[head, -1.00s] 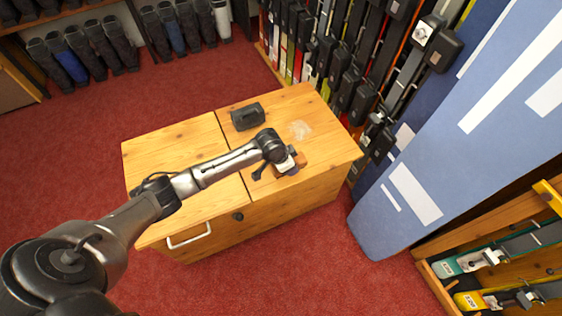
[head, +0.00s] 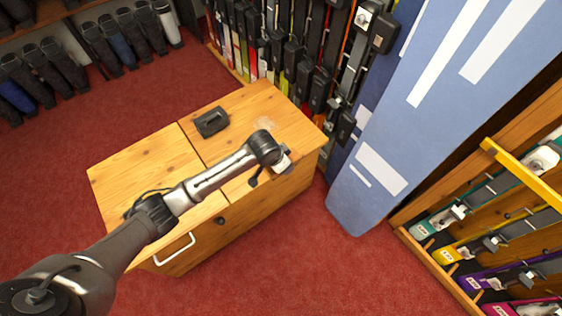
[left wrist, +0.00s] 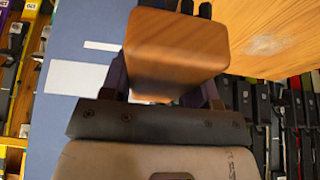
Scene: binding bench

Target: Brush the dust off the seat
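The seat is the top of a pale wooden bench (head: 220,150) with a white drawer handle. A pale dust patch (head: 266,124) lies near its right end; the left wrist view also shows it (left wrist: 266,45). My left gripper (head: 283,161) is over the right front part of the seat, nearer the front edge than the dust. In the left wrist view it is shut on a brown wooden block (left wrist: 177,55), seemingly the brush, held apart from the patch in the picture. Bristles are not clearly visible. My right gripper is not in view.
A black object (head: 211,121) sits at the back of the bench. A tall blue panel (head: 420,90) with white strips stands to the right, and a ski rack (head: 490,230) beyond it. Dark boots (head: 125,40) line the back left. Red carpet (head: 250,270) is clear in front.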

